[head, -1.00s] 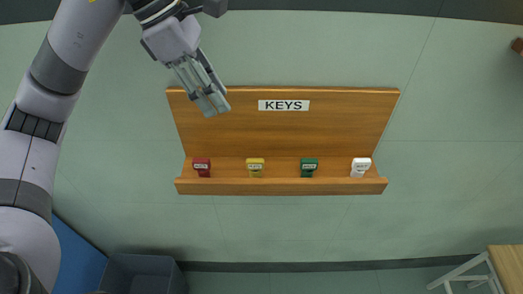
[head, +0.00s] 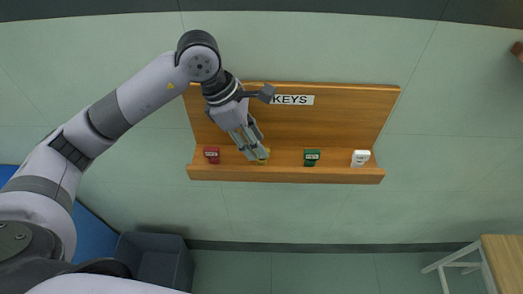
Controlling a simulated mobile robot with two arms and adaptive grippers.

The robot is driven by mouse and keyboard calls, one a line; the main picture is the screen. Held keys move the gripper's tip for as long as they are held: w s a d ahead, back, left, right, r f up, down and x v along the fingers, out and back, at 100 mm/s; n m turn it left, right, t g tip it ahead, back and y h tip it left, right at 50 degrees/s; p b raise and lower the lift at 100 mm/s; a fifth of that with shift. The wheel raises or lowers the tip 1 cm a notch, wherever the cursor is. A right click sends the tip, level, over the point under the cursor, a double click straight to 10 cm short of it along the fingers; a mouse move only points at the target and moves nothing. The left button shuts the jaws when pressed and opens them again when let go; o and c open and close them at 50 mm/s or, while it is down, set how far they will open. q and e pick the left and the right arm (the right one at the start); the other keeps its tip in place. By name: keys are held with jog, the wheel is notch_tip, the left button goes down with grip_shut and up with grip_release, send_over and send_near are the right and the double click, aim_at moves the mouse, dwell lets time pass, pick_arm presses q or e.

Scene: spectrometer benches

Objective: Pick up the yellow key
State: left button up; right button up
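The yellow key (head: 265,155) sits on the ledge of the wooden key rack (head: 340,122), second from the left. It is mostly hidden behind my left gripper. My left gripper (head: 257,153) is at the yellow key, with its fingertips overlapping it in the picture. I cannot tell whether the fingers are around the key or only in front of it, nor whether they are open or shut. My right gripper is not in view.
A red key (head: 212,155) is left of my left gripper on the ledge. A green key (head: 311,157) and a white key (head: 360,157) are to its right. A grey bin (head: 155,262) stands at the lower left, a wooden-topped table (head: 505,262) at the lower right.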

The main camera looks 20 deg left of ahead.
pick_arm(q)
jog(key=shift+x, duration=1.3)
jog(key=shift+c, duration=0.4)
grip_shut()
